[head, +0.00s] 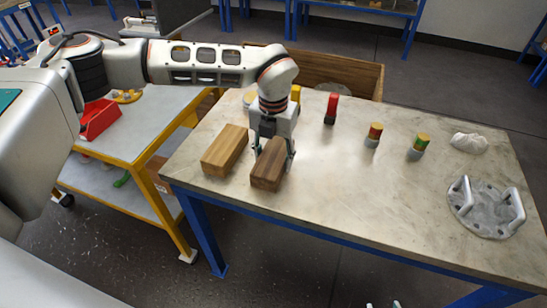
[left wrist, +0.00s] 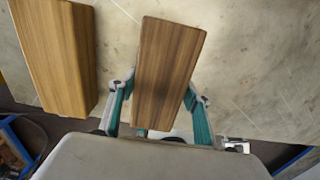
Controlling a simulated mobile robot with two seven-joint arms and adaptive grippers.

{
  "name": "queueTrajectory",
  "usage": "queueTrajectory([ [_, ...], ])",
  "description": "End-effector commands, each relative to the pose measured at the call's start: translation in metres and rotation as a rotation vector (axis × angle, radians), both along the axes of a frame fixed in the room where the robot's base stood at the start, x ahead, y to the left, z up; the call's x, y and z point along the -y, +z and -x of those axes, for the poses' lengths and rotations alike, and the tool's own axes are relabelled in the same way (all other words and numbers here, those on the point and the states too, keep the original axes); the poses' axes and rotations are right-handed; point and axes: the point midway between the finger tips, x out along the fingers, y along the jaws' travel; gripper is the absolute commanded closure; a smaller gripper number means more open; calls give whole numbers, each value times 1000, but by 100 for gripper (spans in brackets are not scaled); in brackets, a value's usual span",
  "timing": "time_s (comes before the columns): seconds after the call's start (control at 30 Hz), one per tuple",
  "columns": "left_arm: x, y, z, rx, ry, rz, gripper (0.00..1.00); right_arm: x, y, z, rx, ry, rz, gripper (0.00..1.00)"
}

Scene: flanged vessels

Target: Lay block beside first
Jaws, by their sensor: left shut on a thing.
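A dark brown wooden block (head: 268,174) is between the fingers of my left gripper (head: 273,154), near the table's front left part. In the left wrist view the dark block (left wrist: 166,70) has a teal finger on each side. A lighter wooden block (head: 224,150) lies on the table just left of it. The lighter block also shows in the left wrist view (left wrist: 60,55), with a narrow gap between the two, roughly side by side. I cannot tell whether the dark block touches the table. Small teal tips at the head view's bottom edge appear to be my right gripper (head: 383,304), mostly cut off.
The table (head: 330,190) is clear in its middle. A red-topped piece (head: 331,108), two banded pieces (head: 373,135) (head: 417,147), a white lump (head: 468,142) and a grey flanged plate with handles (head: 482,212) stand right. A cart with a red bin (head: 98,119) is left.

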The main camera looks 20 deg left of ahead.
Motion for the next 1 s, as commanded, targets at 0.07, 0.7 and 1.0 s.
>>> queueTrajectory([
  [0.07,0,2,-1,2,0,1,82,0,1,0,1,0,0,60],
  [0.7,0,0,0,1,0,0,35,0,-1,4,-6,1,-1,60],
  [1.0,0,45,-1,6,1,0,35,-1,5,2,0,1,-5,60],
])
